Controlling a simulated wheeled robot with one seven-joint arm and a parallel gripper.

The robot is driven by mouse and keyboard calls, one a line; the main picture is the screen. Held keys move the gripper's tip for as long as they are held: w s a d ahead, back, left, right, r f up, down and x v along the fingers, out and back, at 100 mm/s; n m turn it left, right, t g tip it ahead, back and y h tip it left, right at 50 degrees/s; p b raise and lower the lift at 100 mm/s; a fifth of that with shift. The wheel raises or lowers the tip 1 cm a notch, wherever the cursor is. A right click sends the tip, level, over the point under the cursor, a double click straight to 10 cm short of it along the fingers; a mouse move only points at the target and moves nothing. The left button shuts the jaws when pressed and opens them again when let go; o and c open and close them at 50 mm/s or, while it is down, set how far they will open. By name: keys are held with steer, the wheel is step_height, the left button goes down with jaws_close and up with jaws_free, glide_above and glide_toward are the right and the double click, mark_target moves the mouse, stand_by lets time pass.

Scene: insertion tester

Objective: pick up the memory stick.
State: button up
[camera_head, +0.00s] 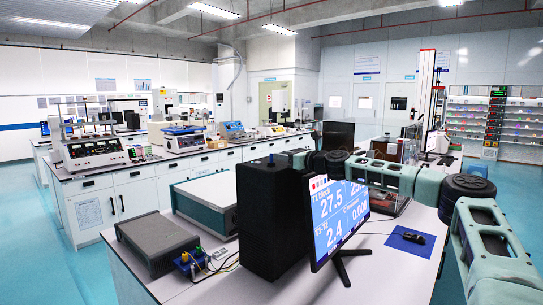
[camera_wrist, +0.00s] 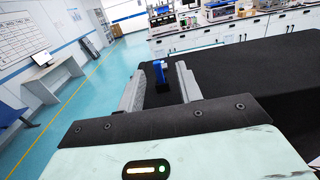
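A small blue stick (camera_wrist: 159,75), which looks like the memory stick, stands upright in a dark base on the top of a tall black box. In the head view the blue stick (camera_head: 271,159) is a tiny spot on top of the black box (camera_head: 268,215). In the wrist view my gripper (camera_wrist: 161,68) is open, with one pale finger on each side of the stick and a visible gap on both sides. In the head view my arm reaches in from the right, and my gripper (camera_head: 296,158) is just right of the stick, near the box top.
A monitor (camera_head: 340,213) stands right against the black box. A blue mat (camera_head: 410,240) with a dark mouse-like object lies farther right. A grey device (camera_head: 157,243) and a teal-sided unit (camera_head: 205,203) stand left of the box. The box top (camera_wrist: 250,80) is otherwise bare.

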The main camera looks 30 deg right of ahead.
mark_target(271, 160)
steer(key=p+x, duration=0.1)
steer(key=x, duration=0.1)
steer(key=p+x, duration=0.2)
steer(key=x, duration=0.1)
steer(key=shift+a+p, duration=0.3)
steer(key=shift+a, duration=0.05)
steer(key=shift+w+f, duration=0.1)
steer(key=shift+w, duration=0.15)
steer(key=shift+c, duration=0.2)
jaws_close()
